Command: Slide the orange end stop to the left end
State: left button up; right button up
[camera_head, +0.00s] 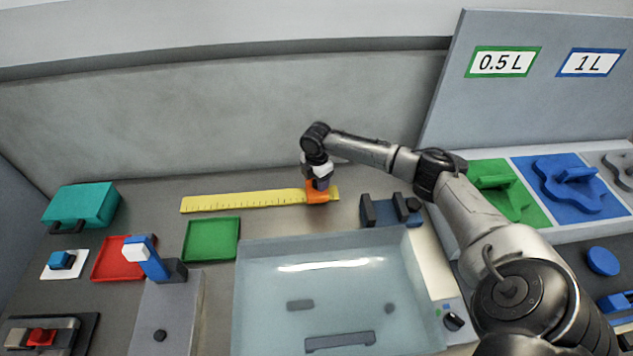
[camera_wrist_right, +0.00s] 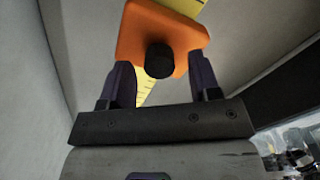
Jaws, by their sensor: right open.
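The orange end stop (camera_head: 316,196) sits on the yellow ruler (camera_head: 240,201) close to its right end. In the right wrist view the orange end stop (camera_wrist_right: 163,38) shows a dark round knob (camera_wrist_right: 159,60) on its face. My right gripper (camera_head: 319,181) is over the end stop. In the wrist view my right gripper (camera_wrist_right: 160,80) has its two fingers apart, one on each side of the knob, with gaps visible between. The end stop is partly hidden by the gripper in the head view. My left gripper is not in view.
A green tray (camera_head: 211,240) lies below the ruler, and a clear basin (camera_head: 245,290) stands in front. A dark block fixture (camera_head: 388,211) is to the right of the ruler. The ruler's left stretch is clear. A teal box (camera_head: 82,204) stands at the far left.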

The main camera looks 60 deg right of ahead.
jog(key=shift+f, duration=0.5)
jog(key=shift+c, duration=0.2)
grip_shut()
